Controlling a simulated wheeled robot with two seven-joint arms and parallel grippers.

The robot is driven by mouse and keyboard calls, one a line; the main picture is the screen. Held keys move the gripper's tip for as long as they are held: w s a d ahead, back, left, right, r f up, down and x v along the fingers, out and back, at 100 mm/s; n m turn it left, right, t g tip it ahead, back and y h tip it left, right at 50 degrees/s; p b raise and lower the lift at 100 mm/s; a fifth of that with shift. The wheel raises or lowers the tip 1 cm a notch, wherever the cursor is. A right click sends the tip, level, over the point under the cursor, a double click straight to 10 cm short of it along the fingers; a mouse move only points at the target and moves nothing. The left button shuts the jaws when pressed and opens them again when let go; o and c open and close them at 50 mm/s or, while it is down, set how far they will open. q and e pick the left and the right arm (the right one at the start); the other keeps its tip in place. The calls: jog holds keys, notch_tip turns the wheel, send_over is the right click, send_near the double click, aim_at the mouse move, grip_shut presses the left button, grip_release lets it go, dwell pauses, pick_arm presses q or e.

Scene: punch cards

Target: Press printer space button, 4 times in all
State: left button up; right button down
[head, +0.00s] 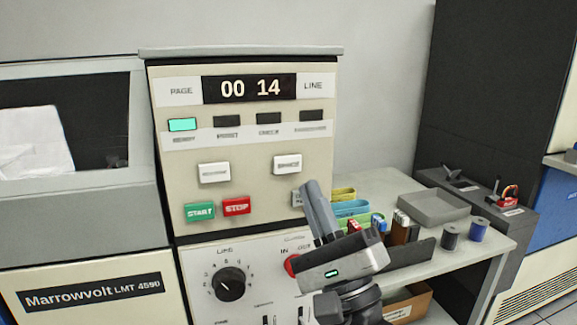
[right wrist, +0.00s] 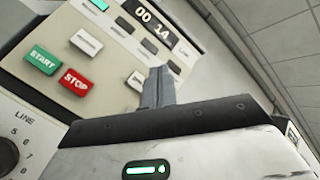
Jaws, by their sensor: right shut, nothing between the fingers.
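The printer panel has a white space button (head: 287,164) at its upper right, below the row of lamps. In the right wrist view, a white button partly hidden behind the fingers looks like the space button (right wrist: 136,81). My right gripper (head: 310,187) is shut and empty. I cannot tell the exact gap to the panel. The fingertips also show in the right wrist view (right wrist: 157,73). My left gripper is not in view.
The display (head: 250,89) reads 00 14. The leftmost lamp (head: 182,125) is lit cyan. A green START button (head: 199,211), a red STOP button (head: 236,206) and another white button (head: 214,172) are nearby. A side table (head: 385,183) holds a grey tray (head: 433,205) and spools.

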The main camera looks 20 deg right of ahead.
aim_at(288, 164)
jog(key=shift+w+a+b, duration=0.15)
jog(key=shift+w+b, duration=0.45)
jog(key=shift+w, duration=2.75)
jog(key=shift+w, duration=0.4)
jog(key=shift+w+b, duration=0.3)
jog(key=shift+w, duration=0.1)
jog(key=shift+s, duration=0.8)
jog(key=shift+s+p, duration=0.1)
jog(key=shift+p, duration=0.2)
